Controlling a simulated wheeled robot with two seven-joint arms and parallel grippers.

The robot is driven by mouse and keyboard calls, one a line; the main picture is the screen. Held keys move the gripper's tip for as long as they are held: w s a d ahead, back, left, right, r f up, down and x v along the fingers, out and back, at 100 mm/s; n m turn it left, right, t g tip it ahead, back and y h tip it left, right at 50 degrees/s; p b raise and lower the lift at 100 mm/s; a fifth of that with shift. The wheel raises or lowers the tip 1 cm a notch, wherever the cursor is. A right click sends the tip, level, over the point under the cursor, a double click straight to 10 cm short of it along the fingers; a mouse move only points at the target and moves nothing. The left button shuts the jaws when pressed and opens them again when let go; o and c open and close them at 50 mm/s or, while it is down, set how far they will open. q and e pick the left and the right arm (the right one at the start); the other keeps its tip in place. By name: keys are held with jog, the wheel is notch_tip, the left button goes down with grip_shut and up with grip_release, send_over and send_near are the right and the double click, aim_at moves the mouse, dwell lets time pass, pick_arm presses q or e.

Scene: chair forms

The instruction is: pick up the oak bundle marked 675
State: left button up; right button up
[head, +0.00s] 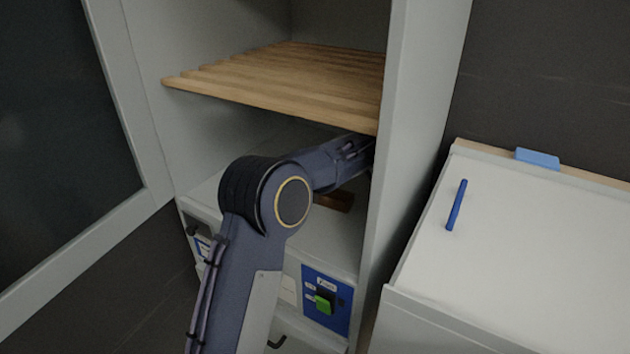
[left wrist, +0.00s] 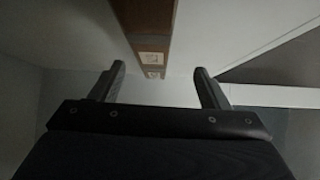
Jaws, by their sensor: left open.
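A brown wooden piece (head: 335,200) lies on the cabinet's lower shelf in the head view, partly hidden by my left arm. In the left wrist view a long brown wooden bundle (left wrist: 145,28) runs down from the top edge, with small pale labels on it that are too small to read. I cannot tell whether it is the one marked 675. My left gripper (left wrist: 160,88) is open, its two fingers apart on either side of the bundle's line, with nothing between the fingertips. In the head view this gripper is hidden inside the cabinet. My right gripper is in neither view.
A slatted wooden shelf (head: 285,75) lies above my left arm. The cabinet's right side wall (head: 415,120) stands close by the forearm. An open door (head: 130,110) is at left. A blue panel with a green switch (head: 325,303) is below. A white lidded unit (head: 530,240) stands at right.

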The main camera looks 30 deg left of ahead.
pick_arm(q)
jog(key=shift+w+d, duration=0.1)
jog(key=shift+w, duration=0.25)
jog(key=shift+w+f, duration=0.1)
jog(key=shift+f, duration=0.2)
jog(key=b+x, duration=0.1)
jog(key=x, duration=0.6)
jog(key=shift+w+r, duration=0.15)
jog(key=shift+r, duration=0.05)
jog(key=shift+c, duration=0.4)
jog(key=c, duration=1.2)
